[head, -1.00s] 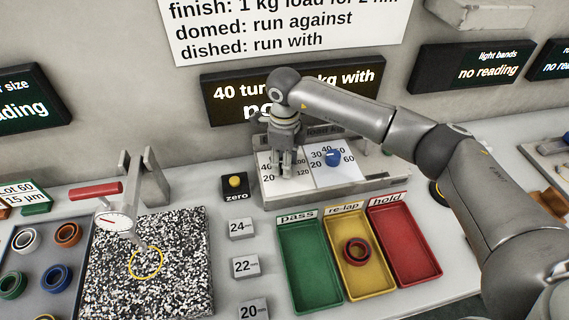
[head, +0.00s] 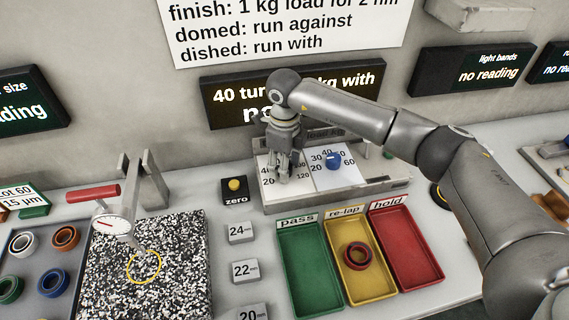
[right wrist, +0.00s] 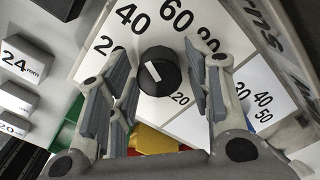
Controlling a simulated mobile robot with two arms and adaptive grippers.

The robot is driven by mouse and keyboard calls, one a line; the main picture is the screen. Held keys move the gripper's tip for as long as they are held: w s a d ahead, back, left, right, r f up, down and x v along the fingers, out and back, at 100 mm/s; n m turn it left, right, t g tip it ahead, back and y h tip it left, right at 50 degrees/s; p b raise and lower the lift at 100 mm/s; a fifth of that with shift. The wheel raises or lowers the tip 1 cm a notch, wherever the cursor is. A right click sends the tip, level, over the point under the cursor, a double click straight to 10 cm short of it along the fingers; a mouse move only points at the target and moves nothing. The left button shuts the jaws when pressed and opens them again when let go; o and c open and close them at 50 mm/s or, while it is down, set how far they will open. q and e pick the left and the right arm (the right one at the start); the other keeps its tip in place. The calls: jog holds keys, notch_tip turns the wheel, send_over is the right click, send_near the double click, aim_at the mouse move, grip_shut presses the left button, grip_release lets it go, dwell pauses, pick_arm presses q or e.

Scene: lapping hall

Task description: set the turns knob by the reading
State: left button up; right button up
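The black turns knob (right wrist: 160,72) with a white mark sits on a white dial card (right wrist: 208,20) numbered 20, 40, 60 and up. The mark lies on the knob's left part in the right wrist view; its exact reading is unclear. My right gripper (right wrist: 157,62) is open, its fingers apart on either side of the knob, with gaps visible. In the head view my right gripper (head: 284,168) hides the knob. A blue knob (head: 333,159) stands on the neighbouring dial to the right. The wall display (head: 228,92) starts with "40"; my arm covers part of it. My left gripper is not in view.
Green pass (head: 300,232), yellow re-lap (head: 371,286) and red hold (head: 402,232) trays stand in front of the panel; a dark red ring (head: 357,255) lies in re-lap. A yellow zero button (head: 235,184) and numbered blocks (head: 241,232) stand left of them.

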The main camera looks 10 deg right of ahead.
jog(key=shift+o, duration=0.4)
notch_tip(320, 180, up, 12)
dwell(0.4)
jog(key=shift+r, duration=0.1)
